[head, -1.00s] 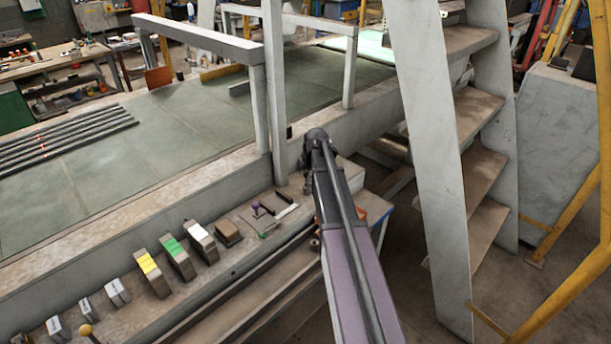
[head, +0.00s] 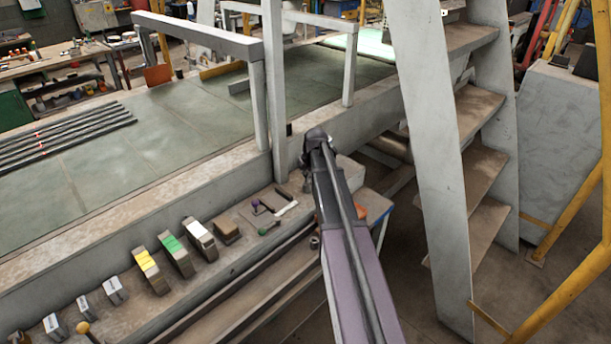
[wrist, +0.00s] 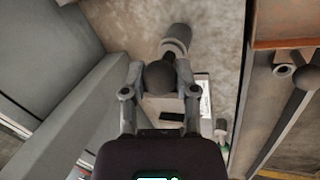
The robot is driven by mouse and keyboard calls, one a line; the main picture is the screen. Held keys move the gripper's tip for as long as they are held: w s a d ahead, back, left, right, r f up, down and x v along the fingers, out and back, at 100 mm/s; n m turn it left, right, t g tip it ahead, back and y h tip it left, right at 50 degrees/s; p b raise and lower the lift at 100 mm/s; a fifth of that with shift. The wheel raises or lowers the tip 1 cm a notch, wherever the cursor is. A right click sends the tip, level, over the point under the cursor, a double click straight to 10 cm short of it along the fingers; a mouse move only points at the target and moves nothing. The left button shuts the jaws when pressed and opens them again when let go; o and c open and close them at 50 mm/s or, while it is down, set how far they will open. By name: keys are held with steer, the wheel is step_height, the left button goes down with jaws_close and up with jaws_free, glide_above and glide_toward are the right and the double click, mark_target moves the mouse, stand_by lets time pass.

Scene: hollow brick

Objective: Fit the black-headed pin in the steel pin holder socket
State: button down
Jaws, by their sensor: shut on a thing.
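My gripper (wrist: 160,74) is shut on the black-headed pin in the wrist view. The pin's round dark head (wrist: 160,78) sits between the two fingertips. A pale collar and a dark grey cylinder (wrist: 179,34) lie just beyond the head; I cannot tell whether they are part of the pin or the holder. A light grey block with a black slot (wrist: 172,117) shows below, between the fingers. I cannot make out the steel pin holder's socket for certain. In the head view my arm hides the gripper and pin.
A grey upright (head: 274,90) rises close to my arm. A stepped ladder (head: 435,150) stands to the right.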

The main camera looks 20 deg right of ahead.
steer(key=shift+f, duration=0.1)
steer(key=shift+c, duration=1.5)
jaws_free()
steer(key=s+a+m, duration=0.2)
steer(key=s+a, duration=0.1)
steer(key=a, duration=0.1)
steer(key=s+a+m+g, duration=0.1)
steer(key=s+a+m, duration=0.2)
steer(key=s+a, duration=0.1)
steer(key=s+a+m, duration=0.3)
steer(key=a, duration=0.1)
steer(key=shift+s+a+f+g, duration=0.15)
steer(key=shift+a+f+g, duration=0.1)
steer(key=shift+g, duration=0.05)
steer(key=s+a+m+g, duration=0.2)
steer(key=s+a+m, duration=0.8)
steer(key=s, duration=0.5)
steer(key=shift+s+a+f+m, duration=0.15)
steer(key=shift+s+a+m, duration=0.1)
steer(key=shift+a+m, duration=0.2)
